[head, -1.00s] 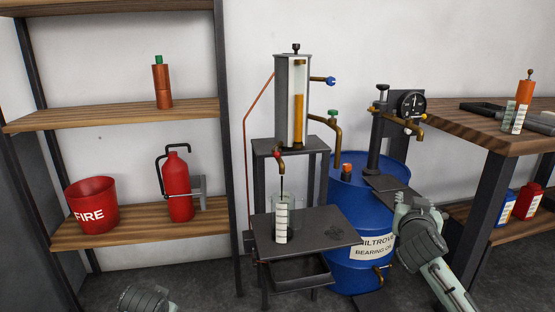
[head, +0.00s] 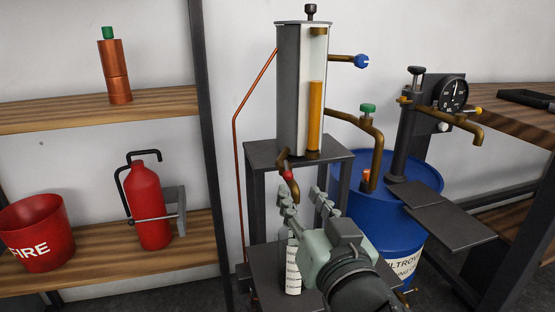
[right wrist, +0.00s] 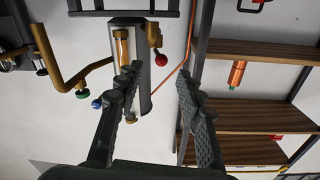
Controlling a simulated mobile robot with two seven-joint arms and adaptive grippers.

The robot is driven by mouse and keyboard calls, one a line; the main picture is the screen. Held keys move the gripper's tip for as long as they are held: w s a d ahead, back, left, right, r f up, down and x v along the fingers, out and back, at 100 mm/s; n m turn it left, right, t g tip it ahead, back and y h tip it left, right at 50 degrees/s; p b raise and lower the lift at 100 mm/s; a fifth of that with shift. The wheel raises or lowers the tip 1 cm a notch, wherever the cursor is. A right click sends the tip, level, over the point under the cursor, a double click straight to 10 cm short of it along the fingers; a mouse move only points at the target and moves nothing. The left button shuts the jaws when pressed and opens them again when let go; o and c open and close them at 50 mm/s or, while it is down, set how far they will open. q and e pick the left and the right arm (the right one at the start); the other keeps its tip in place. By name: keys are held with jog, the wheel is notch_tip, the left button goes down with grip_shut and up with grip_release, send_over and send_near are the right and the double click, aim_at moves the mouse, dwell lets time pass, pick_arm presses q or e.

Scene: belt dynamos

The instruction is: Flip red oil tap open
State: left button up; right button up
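The red tap (head: 287,175) sits on a brass spout at the foot of the grey oil tank (head: 289,85), which has an amber sight glass. It also shows in the right wrist view (right wrist: 161,60), where the scene appears upside down. My right gripper (head: 302,196) is open and empty, its fingers just below and to the right of the tap in the head view. In the right wrist view the tap appears beyond the gap between the fingertips (right wrist: 157,82); I see no contact. My left gripper is not in view.
A white-scaled cylinder (head: 293,270) stands below the spout, partly hidden by my right gripper. A blue drum (head: 400,225) and a hand pump with a gauge (head: 453,93) are to the right. A red extinguisher (head: 149,200) and fire bucket (head: 38,235) stand on the left shelf.

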aim_at(289, 178)
jog(key=shift+w+a, duration=0.25)
jog(key=shift+w, duration=0.3)
jog(key=x, duration=0.7)
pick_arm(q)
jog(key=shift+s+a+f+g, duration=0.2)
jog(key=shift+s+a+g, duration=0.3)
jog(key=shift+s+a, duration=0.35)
